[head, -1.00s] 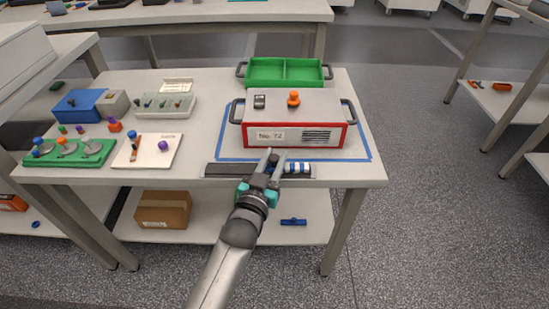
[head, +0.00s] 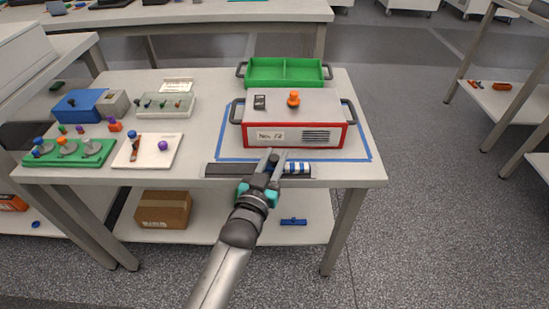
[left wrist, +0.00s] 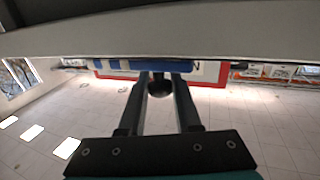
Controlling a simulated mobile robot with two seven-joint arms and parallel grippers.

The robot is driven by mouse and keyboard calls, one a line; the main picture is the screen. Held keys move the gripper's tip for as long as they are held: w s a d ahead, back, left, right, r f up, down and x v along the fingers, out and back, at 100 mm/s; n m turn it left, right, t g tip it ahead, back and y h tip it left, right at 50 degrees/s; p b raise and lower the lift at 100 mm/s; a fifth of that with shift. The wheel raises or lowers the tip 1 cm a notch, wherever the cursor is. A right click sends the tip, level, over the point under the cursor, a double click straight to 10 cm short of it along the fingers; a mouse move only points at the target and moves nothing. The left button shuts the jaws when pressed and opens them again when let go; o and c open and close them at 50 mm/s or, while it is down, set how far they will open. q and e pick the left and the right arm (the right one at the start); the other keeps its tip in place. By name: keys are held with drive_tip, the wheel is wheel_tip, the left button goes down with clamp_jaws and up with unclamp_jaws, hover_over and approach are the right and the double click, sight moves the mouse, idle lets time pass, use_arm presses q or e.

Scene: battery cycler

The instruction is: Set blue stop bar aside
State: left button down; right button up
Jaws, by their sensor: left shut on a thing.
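The blue-and-white striped bar (head: 298,168) lies along the front edge of the table, at the right part of a dark rail (head: 228,170). My left gripper (head: 272,156) reaches over that edge from below, with its fingers at the bar's left end. In the left wrist view, the bar shows as a blue strip with white bands (left wrist: 118,65) beyond the fingers (left wrist: 160,88). A dark round knob sits between the fingers, which are shut on it. How the knob joins the bar is hidden. My right gripper is not in view.
A red-and-white box (head: 300,122) with an orange knob stands just behind the bar, inside a blue tape outline. A green tray (head: 285,72) is behind it. A white plate (head: 148,151) and a green board (head: 68,153) lie left. The table's right front corner is clear.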

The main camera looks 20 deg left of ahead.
sight(219, 169)
use_arm(q)
drive_tip(key=shift+a, duration=0.1)
drive_tip(key=a+p, duration=0.1)
drive_tip(key=a, duration=0.1)
drive_tip(key=s+a+p, duration=0.1)
drive_tip(key=a, duration=0.1)
drive_tip(key=s+a, duration=0.1)
drive_tip(key=a, duration=0.1)
drive_tip(key=shift+a+p, duration=0.4)
drive_tip(key=a, duration=0.2)
drive_tip(key=s+a, duration=0.1)
drive_tip(key=a, duration=0.1)
drive_tip(key=a+p, duration=0.1)
drive_tip(key=a, duration=0.1)
drive_tip(key=shift+s+f, duration=0.1)
drive_tip(key=shift+s, duration=0.3)
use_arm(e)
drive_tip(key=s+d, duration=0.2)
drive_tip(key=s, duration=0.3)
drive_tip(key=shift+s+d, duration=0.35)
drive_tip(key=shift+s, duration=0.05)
use_arm(q)
drive_tip(key=c, duration=0.6)
unclamp_jaws()
